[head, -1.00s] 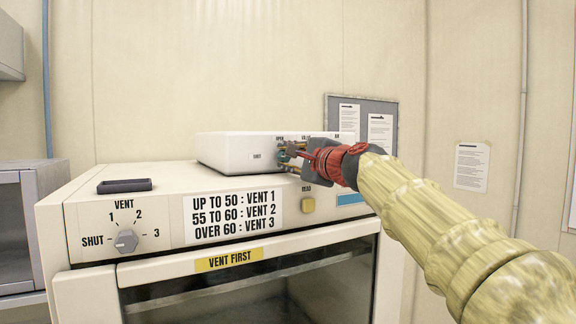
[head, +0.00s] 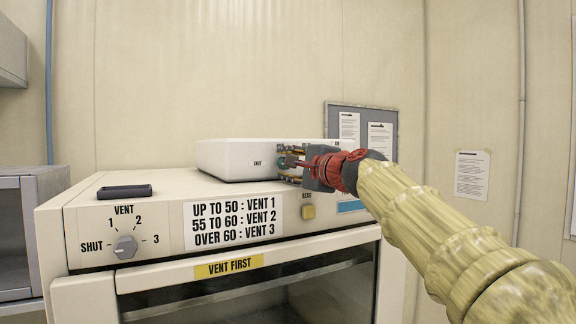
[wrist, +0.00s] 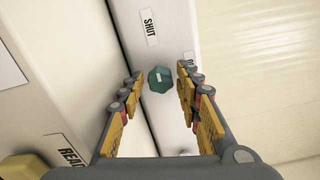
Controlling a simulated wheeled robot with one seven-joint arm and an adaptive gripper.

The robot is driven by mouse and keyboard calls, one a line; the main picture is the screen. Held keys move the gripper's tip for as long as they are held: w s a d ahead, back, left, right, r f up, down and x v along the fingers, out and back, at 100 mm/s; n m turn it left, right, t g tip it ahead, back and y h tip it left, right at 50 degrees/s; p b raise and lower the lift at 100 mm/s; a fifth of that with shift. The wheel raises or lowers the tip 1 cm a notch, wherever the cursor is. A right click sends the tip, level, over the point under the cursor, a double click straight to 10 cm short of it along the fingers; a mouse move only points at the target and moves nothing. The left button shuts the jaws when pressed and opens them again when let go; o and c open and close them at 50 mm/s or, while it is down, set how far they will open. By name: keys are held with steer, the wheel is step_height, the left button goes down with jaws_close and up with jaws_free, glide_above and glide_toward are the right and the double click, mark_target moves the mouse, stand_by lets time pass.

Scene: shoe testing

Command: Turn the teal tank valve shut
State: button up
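The teal valve (wrist: 160,79) is a small faceted knob with a pale mark on its face, on the front of a white box (head: 225,160). In the wrist view it lies between the two fingertips of my gripper (wrist: 163,74), with a gap on each side. My gripper is open, its yellow-padded fingers straddling the knob. A SHUT label (wrist: 149,26) is on the box beyond the knob. Another label is partly hidden by the right finger. In the head view my gripper (head: 290,163) is at the box front and covers much of the valve area.
The white box stands on a cream oven-like cabinet with a VENT dial (head: 125,246), a yellow READ button (head: 308,212) and a vent chart (head: 233,219). A dark tray (head: 124,191) lies on top at left. A notice board (head: 362,125) hangs behind.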

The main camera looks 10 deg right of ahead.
steer(key=shift+o, duration=0.8)
steer(key=v, duration=1.2)
